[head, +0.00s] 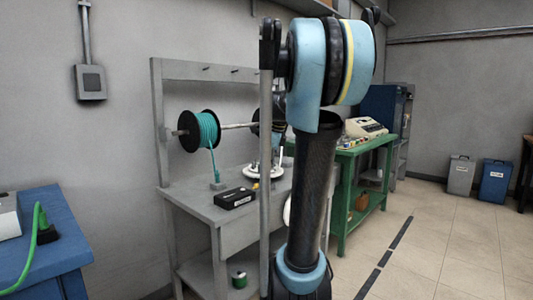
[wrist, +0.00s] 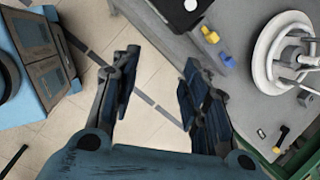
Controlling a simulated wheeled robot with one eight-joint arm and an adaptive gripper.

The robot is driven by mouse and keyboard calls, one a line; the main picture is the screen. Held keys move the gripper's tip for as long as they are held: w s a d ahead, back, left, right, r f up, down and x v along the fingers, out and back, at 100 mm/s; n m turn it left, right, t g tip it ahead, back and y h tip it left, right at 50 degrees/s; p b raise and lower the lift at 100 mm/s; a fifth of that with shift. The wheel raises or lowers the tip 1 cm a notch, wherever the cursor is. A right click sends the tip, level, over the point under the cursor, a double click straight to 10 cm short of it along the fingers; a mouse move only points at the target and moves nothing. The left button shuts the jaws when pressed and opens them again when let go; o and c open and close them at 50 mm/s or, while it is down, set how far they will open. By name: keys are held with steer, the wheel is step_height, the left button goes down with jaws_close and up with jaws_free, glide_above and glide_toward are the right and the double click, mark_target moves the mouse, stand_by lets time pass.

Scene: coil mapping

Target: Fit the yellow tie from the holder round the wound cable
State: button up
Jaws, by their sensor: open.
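In the wrist view my gripper (wrist: 160,70) is open, with nothing between its fingers; the floor shows in the gap. A small yellow piece (wrist: 209,35) lies on the grey bench (wrist: 215,80), beyond and right of the right finger, with a small blue piece (wrist: 229,61) beside it. I cannot tell whether the yellow piece is the tie or its holder. A white round winder (wrist: 268,50) with upright posts is farther right; it also shows in the head view (head: 263,173). I cannot make out wound cable on it. Teal cable (head: 207,130) fills a black-flanged spool.
A black box (head: 235,198) lies near the bench front, left of the winder. A black and yellow tool (wrist: 281,138) lies near the bench edge. A green table (head: 365,150) stands behind my arm. A blue table (head: 45,255) is at left. Tiled floor is open at right.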

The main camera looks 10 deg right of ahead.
steer(key=w+d+r+m, duration=0.25)
steer(key=w+m, duration=0.35)
steer(key=w, duration=0.3)
glide_toward(257, 184)
steer(key=shift+m+y, duration=0.3)
steer(key=x, duration=0.9)
steer(key=shift+w+d+r, duration=0.1)
steer(key=shift+w+d, duration=0.1)
steer(key=shift+w, duration=0.1)
jaws_close()
steer(key=shift+r, duration=1.05)
steer(key=shift+r, duration=1.65)
